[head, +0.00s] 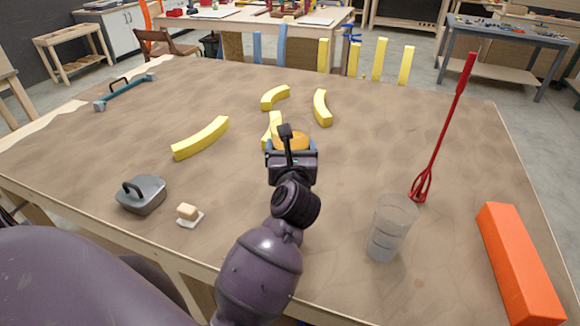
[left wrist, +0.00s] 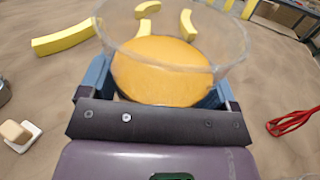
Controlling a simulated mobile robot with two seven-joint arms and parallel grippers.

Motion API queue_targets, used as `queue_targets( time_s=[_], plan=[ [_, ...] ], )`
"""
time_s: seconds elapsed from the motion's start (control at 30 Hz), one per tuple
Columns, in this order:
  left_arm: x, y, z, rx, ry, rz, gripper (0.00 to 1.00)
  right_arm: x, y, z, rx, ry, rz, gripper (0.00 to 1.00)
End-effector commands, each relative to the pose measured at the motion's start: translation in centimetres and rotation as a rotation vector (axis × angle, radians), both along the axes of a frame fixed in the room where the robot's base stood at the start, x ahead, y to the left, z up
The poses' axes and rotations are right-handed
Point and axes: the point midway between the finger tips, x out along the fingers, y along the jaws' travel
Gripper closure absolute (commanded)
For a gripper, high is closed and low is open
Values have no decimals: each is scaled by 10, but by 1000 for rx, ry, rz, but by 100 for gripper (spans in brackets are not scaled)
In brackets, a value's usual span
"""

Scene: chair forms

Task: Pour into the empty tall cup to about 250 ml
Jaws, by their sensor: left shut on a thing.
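The tall cup (head: 390,228) is clear, with marks on its wall; it stands upright and looks empty at the front right of the table. My left gripper (head: 291,148) is over the middle of the table, left of and beyond the tall cup. Its blue fingers are shut around a clear, wide-rimmed container (left wrist: 236,52) that holds orange contents (left wrist: 160,68). In the head view the gripper body hides most of this container, and the orange contents (head: 291,139) show above it. The container looks about upright. My right gripper is in neither view.
A red whisk-like tool (head: 440,140) stands tilted behind the tall cup. An orange block (head: 518,265) lies right of it. Several yellow curved pieces (head: 201,138) lie beyond and left of my gripper. A grey handled object (head: 141,195) and a small cream block (head: 188,212) sit front left.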

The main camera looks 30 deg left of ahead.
Motion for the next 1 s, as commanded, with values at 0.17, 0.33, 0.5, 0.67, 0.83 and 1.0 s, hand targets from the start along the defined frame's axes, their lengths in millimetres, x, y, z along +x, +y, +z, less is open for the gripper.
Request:
queue_targets(
  time_s=[0.17,0.33,0.5,0.67,0.83,1.0],
  plan=[
    [0,0,40,2,-7,0,30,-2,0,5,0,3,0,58],
    [0,0,62,1,-5,0,30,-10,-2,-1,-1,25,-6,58],
    [1,1,77,3,-4,0,30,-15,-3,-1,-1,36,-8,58],
    [10,-17,94,5,-4,-65,30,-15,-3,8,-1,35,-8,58],
    [28,-69,94,7,0,-258,30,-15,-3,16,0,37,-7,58],
    [38,-128,77,6,3,-486,30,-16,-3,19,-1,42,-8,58]
  ],
)
